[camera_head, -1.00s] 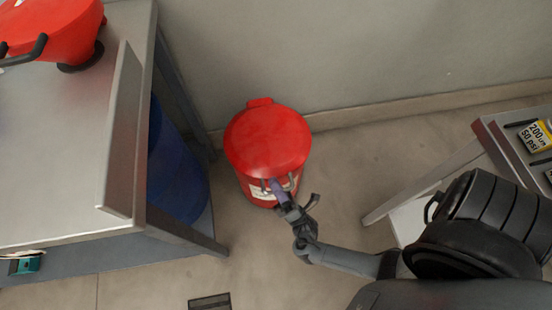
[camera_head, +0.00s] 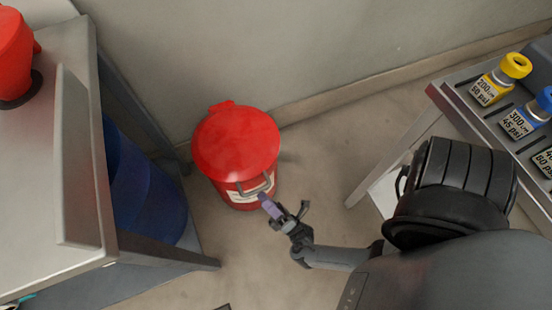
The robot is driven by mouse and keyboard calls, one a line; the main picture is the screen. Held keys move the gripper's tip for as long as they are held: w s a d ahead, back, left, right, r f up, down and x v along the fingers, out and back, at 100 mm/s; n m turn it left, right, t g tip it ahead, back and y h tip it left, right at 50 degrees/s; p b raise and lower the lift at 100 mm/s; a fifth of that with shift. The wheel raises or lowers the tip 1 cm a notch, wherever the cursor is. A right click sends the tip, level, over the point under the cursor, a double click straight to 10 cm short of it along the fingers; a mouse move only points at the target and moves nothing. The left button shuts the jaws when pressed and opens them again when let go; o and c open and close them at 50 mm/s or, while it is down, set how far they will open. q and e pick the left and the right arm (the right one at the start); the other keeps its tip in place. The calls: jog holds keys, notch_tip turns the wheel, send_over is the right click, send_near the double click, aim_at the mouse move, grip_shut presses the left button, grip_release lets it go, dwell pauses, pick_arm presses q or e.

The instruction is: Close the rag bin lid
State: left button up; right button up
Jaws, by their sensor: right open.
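The red rag bin (camera_head: 238,192) stands on the floor near the wall. Its red round lid (camera_head: 236,143) lies over the top and looks shut, with the hinge at the back and a label on the front. A grey handle (camera_head: 258,187) shows on the bin's front. My right gripper (camera_head: 283,210) is open and empty, just in front of the bin at its lower right. One finger, with a purple pad, is close to the handle; I cannot tell whether it touches. My left gripper is not in view.
A metal table (camera_head: 35,190) with a red container (camera_head: 14,55) stands at the left, a blue drum (camera_head: 145,195) beneath it. The floor between is clear.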

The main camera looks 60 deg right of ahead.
jog(key=v, duration=0.5)
jog(key=shift+b, duration=0.35)
